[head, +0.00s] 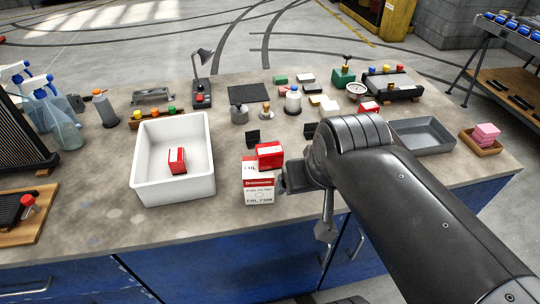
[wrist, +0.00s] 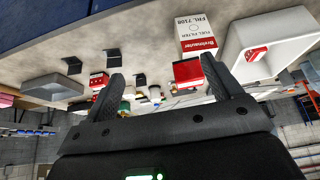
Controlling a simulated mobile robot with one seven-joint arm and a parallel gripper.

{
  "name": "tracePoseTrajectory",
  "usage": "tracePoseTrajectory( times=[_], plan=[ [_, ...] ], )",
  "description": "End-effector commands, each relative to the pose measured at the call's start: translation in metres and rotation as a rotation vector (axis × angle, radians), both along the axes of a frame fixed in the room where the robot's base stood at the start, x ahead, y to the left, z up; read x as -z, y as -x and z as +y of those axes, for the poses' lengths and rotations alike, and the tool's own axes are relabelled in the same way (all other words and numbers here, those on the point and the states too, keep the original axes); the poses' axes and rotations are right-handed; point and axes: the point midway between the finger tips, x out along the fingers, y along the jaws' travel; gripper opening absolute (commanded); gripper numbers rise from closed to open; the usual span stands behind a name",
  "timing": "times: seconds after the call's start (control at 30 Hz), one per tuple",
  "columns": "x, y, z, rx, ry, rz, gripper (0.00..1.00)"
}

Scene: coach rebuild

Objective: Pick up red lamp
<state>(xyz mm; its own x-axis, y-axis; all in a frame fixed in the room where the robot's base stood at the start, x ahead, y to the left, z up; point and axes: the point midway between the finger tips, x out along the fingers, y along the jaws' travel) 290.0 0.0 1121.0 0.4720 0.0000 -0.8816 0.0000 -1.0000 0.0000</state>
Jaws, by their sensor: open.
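A small red-and-white box (head: 269,155) lies on a larger white fuel filter box (head: 259,191) near the table's front edge. Another red-and-white box (head: 177,160) lies in the white bin (head: 207,182). None of these can be clearly made out as a lamp. My gripper (wrist: 161,70) is open and empty. In the wrist view, which is upside down, the upper red box (wrist: 188,72) shows between the fingers, nearer the right one. In the head view my arm partly hides the gripper, just right of the stacked boxes.
A grey tray (head: 424,137) and a wooden tray with pink blocks (head: 484,138) are at the right. Spray bottles (head: 54,116) stand at the left. Small bottles and blocks crowd the table behind my gripper. Some bare tabletop shows in front of the white bin.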

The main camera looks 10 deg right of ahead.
Motion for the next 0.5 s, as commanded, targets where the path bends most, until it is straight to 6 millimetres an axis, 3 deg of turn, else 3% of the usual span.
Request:
tracePoseTrajectory(
  times=[0.27, 0.5],
  plan=[
    [-0.003, -0.006, 0.001, 0.000, 0.000, 0.005, 0.84],
    [-0.017, -0.056, 0.015, -0.001, 0.004, 0.049, 0.84]
  ],
)
